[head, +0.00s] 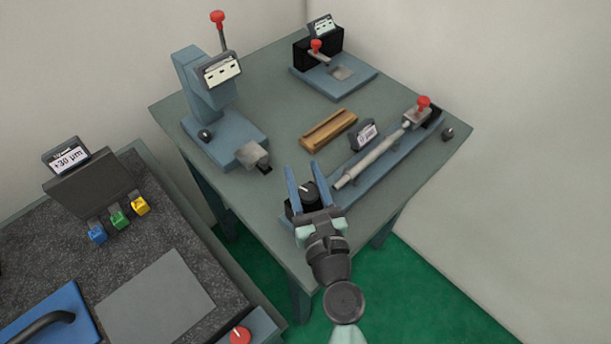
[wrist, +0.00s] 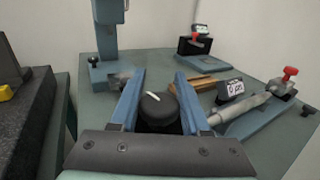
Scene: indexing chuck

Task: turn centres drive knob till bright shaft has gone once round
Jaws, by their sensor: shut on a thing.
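The centres drive knob (head: 309,196) is black with a white line on top, at the near end of the blue bench centres (head: 370,178). It also shows in the wrist view (wrist: 158,108), its white line pointing to the upper left. My gripper (head: 301,176) has its two blue fingers on either side of the knob and is shut on it. In the wrist view the gripper (wrist: 159,90) straddles the knob. The bright shaft (head: 373,157) lies between the centres, running up and right from the knob; it also shows in the wrist view (wrist: 240,108).
A small display (head: 364,134) stands beside the shaft, and a wooden V-block (head: 329,130) lies behind. A blue stand (head: 215,105) is at left and another blue fixture (head: 333,72) at the back. A granite plate (head: 120,245) with coloured blocks is at lower left.

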